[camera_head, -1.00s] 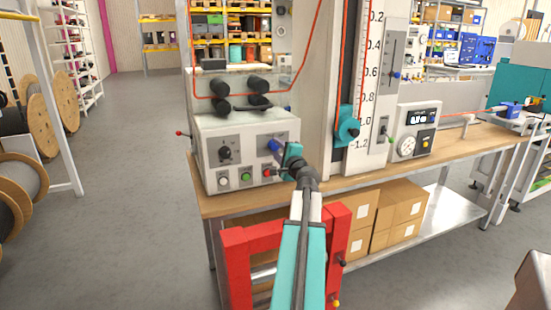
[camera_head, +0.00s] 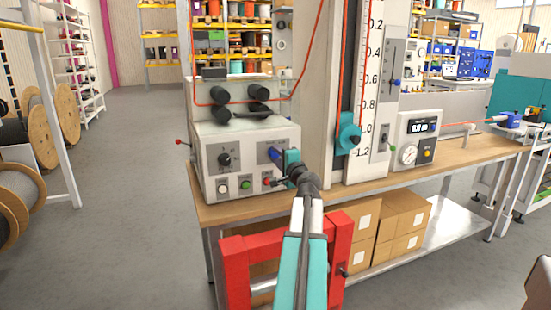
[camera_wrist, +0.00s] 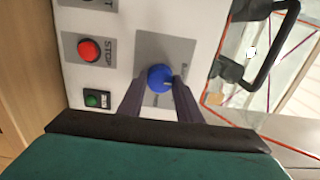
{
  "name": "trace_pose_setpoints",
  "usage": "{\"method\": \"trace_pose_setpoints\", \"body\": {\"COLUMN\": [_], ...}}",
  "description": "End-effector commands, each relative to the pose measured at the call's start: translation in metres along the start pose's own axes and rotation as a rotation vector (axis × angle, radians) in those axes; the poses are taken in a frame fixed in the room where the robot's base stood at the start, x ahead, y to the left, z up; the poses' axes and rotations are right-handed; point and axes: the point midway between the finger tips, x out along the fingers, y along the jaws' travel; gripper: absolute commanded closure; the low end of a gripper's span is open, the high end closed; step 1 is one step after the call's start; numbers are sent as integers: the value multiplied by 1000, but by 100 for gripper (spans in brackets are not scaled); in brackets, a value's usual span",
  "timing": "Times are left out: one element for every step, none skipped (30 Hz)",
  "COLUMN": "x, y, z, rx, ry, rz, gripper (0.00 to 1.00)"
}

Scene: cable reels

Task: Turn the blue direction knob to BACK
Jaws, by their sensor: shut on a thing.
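The blue direction knob (camera_wrist: 160,77) sits on a grey plate on the front of the white control box (camera_head: 212,152). In the head view the blue knob (camera_head: 275,154) shows just left of my gripper (camera_head: 285,157). In the wrist view my gripper (camera_wrist: 160,92) has its two dark fingers on either side of the knob, shut on it. The plate's lettering is too blurred to read, so I cannot tell which direction the knob points to.
On the same box are a black knob (camera_head: 225,160), a white button (camera_head: 222,188), a green button (camera_head: 246,184) and a red STOP button (camera_wrist: 89,50). Black rollers (camera_head: 259,92) with red cable stand above. A scale column (camera_head: 369,100) rises to the right.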

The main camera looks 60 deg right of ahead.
Motion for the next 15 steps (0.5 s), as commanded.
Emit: {"method": "trace_pose_setpoints", "body": {"x": [1,1,1,1,1,0,0,0,0,0,0,0,0,0,-1], "y": [-4,-4,-3,-3,-3,-2,-2,-2,-2,-2,-2,-1,-1,-1,-1], "z": [-3,-3,-3,-3,-3,-2,-2,-2,-2,-2,-2,-2,-2,-1,-1], "rx": [0,0,0,0,0,0,0,0,0,0,0,1,1,1,1], "ry": [8,8,8,7,7,6,6,5,5,5,4,4,4,4,4], "rz": [-6,-6,-6,-5,-5,-4,-4,-4,-3,-3,-3,-3,-3,-2,-2], "gripper": [65,60,53,50,50,50,50,50,50,50,50,50,50,50,50]}}
